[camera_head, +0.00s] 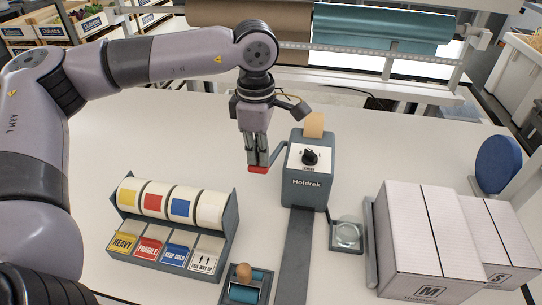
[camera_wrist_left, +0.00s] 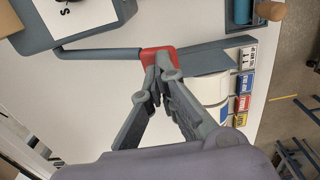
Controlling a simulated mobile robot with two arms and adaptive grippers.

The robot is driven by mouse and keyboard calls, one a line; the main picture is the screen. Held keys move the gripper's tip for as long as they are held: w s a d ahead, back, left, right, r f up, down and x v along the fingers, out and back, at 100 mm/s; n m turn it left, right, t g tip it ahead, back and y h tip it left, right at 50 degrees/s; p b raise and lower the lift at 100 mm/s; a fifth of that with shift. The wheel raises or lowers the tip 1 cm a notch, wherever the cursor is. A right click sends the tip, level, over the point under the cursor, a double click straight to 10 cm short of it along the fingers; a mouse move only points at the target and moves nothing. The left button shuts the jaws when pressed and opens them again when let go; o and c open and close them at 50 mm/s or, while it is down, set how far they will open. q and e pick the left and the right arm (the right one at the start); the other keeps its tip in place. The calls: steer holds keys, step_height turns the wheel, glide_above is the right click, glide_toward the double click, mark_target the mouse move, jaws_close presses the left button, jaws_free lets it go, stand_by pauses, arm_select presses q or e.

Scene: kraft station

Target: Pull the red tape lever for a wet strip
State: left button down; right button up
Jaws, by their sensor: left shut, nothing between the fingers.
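The grey tape dispenser (camera_head: 309,193) marked Holdrek stands on the white table, with a black knob on its white top panel. Its lever (camera_head: 278,155) sticks out from the left side and ends in a red grip (camera_head: 258,169). In the left wrist view the red grip (camera_wrist_left: 158,58) is at the tips of my left gripper (camera_wrist_left: 157,75). My left gripper (camera_head: 257,160) points down, its fingers together and at the red grip; nothing shows between them. I cannot tell if they touch it. My right gripper is in neither view.
A label dispenser (camera_head: 228,225) with several rolls stands at front left. A small wooden-handled roller (camera_head: 243,272) is at the front. A glass dish (camera_head: 347,233) and white cartons (camera_head: 425,240) stand right of the dispenser. Paper rolls (camera_head: 385,27) hang behind. The table left of the lever is clear.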

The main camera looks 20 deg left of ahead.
arm_select(q)
steer(key=shift+f+b, duration=0.85)
steer(key=shift+f, duration=0.35)
steer(key=shift+f+b, duration=2.15)
steer(key=shift+f, duration=0.1)
steer(key=shift+f+b, duration=0.3)
steer(key=shift+f, duration=0.05)
steer(key=shift+r+p, duration=3.35)
steer(key=shift+r, duration=2.7)
